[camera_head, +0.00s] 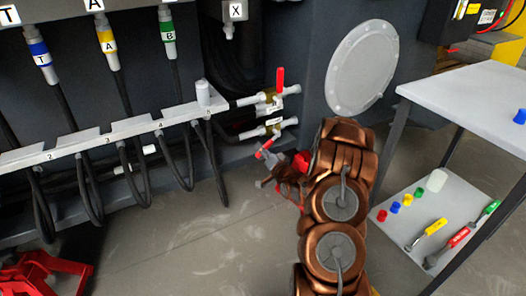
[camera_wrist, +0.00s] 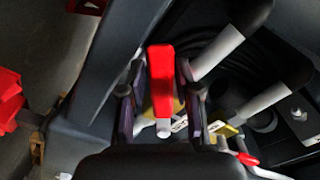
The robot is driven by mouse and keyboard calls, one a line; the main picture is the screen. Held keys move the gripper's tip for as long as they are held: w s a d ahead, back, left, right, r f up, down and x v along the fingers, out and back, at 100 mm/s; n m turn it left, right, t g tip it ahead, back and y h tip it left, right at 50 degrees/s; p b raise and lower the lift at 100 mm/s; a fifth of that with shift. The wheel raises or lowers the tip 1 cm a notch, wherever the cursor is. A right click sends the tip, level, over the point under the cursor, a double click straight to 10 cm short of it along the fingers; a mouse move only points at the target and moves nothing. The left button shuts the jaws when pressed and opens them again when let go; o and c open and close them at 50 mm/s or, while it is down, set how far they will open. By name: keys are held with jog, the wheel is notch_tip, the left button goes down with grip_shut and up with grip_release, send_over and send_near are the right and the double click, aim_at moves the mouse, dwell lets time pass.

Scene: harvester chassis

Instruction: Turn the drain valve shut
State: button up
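Two valves with red handles sit on the pipe ends at the chassis. The upper valve's handle (camera_head: 280,80) stands upright; the lower valve's handle (camera_head: 264,149) slants down and left. Labels on the valves are too small to read, so I cannot tell which is the drain valve. My gripper (camera_head: 268,172) is just below the lower handle. In the wrist view, my gripper (camera_wrist: 161,105) is open, with one finger on each side of a red handle (camera_wrist: 161,80), and small gaps show. This appears to be the lower handle. Another red handle (camera_wrist: 247,158) shows at lower right.
A hose rack (camera_head: 100,140) with several black hoses runs left of the valves. A round grey cover (camera_head: 362,68) is behind my arm. A white two-level table (camera_head: 470,95) with tools and caps stands right. A red stand (camera_head: 40,275) is lower left.

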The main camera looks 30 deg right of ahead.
jog(key=shift+o, duration=1.1)
jog(key=shift+a, duration=0.1)
jog(key=s+a, duration=0.1)
jog(key=s, duration=1.1)
jog(key=shift+c, duration=0.4)
